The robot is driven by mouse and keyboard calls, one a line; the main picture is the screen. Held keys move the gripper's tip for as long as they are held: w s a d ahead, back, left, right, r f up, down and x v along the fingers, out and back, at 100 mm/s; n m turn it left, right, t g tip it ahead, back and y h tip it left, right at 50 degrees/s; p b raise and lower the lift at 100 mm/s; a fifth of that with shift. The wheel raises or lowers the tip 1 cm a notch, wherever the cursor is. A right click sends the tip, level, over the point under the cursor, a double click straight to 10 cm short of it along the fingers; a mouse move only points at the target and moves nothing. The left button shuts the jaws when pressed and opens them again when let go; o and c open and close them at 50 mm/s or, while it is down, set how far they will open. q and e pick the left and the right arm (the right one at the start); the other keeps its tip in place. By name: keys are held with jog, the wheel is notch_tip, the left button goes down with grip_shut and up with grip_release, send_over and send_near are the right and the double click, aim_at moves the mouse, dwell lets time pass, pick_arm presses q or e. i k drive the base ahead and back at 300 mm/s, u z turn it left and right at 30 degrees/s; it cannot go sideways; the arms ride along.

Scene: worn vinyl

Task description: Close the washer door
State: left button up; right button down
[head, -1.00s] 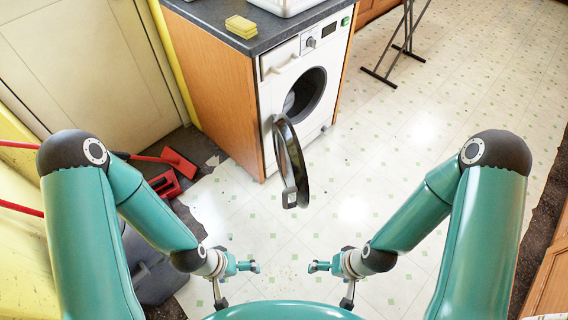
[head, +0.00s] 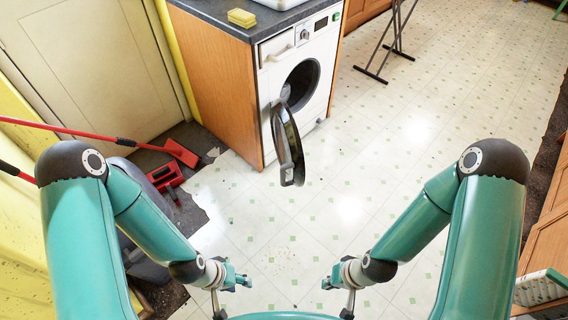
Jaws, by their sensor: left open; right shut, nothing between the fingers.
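The white washer (head: 321,101) stands under a dark worktop, its front facing right and toward me. Its round door (head: 287,146) is swung wide open and sticks out from the left side of the dark drum opening (head: 302,84). The door shows nearly edge-on, with a light handle piece near its lower end. My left gripper (head: 247,281) is open and empty, low in the view, in front of the door and well apart from it. My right gripper (head: 325,284) is shut and empty, also low and apart from the door.
A yellow sponge (head: 241,17) lies on the worktop (head: 270,18). A red broom (head: 180,152), a red dustpan (head: 165,176) and a grey bin lie at the left. A folding rack's legs (head: 385,55) stand behind. The vinyl floor (head: 390,165) between is clear.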

aim_at(288, 144)
jog(key=u, duration=0.45)
jog(key=i, duration=1.05)
jog(key=u, duration=0.35)
